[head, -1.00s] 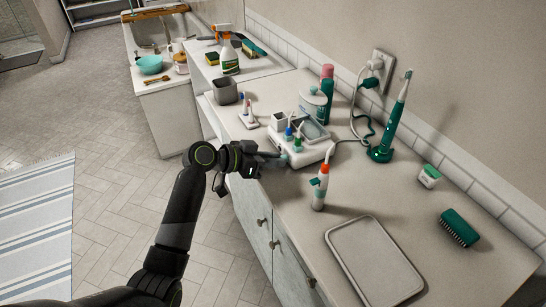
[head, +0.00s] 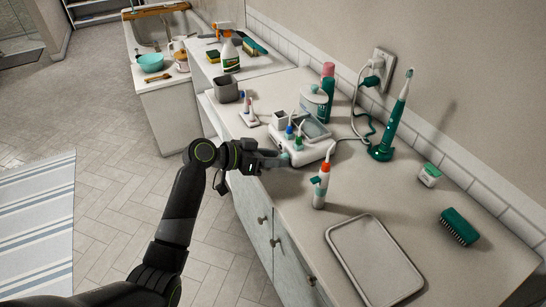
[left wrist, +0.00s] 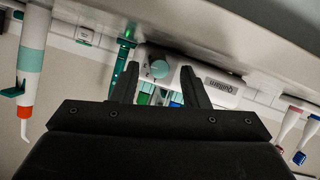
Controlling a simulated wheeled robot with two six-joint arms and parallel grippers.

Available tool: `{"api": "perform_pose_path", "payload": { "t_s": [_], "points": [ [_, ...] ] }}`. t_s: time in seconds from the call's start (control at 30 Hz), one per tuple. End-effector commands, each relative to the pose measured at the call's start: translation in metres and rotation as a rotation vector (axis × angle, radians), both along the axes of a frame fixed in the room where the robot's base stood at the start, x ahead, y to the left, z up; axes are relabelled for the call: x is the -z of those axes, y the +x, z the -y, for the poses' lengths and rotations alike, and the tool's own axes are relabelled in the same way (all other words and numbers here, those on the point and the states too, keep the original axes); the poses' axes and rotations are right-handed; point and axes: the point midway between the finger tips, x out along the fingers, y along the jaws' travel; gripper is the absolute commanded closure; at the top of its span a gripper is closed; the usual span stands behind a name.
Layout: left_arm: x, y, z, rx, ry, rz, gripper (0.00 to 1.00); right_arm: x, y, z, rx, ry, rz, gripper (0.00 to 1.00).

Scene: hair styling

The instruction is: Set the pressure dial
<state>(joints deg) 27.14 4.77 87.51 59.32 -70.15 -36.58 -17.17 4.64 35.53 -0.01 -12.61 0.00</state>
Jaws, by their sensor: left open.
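The pressure dial is a round teal knob (left wrist: 159,66) on the front of a white water flosser base marked "Quillum" (left wrist: 222,86). The left wrist view shows it upside down, with small marks beside the knob. In the head view the white base (head: 312,152) stands near the counter's front edge. My left gripper (head: 284,160) reaches in from the left, level with the base's front. In the left wrist view its open fingers (left wrist: 160,82) stand on either side of the knob, with nothing held. Contact cannot be told. My right gripper is not in view.
The flosser handle (head: 320,186) with an orange ring stands just right of the base. A grey tray (head: 334,240) lies nearer on the counter. A small holder with brush heads (head: 248,118) stands behind left. A green electric toothbrush (head: 382,150) stands behind right.

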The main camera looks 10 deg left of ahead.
Motion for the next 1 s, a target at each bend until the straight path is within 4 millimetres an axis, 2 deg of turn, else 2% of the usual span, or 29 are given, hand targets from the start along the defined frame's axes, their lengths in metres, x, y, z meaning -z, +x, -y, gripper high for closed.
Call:
{"api": "perform_pose_path", "payload": {
  "t_s": [0.17, 0.27, 0.7, 1.0],
  "points": [
    [-0.001, -0.001, -0.003, -0.001, 0.001, 0.001, 0.59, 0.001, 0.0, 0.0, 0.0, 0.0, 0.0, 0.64],
    [-0.004, -0.005, -0.012, -0.003, 0.001, 0.001, 0.59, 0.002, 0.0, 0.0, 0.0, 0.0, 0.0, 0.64],
    [-0.037, -0.045, -0.085, -0.002, 0.006, 0.003, 0.59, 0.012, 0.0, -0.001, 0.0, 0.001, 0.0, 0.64],
    [-0.056, -0.067, -0.124, -0.001, 0.005, 0.001, 0.59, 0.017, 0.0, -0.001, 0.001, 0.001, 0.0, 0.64]
  ]
}}
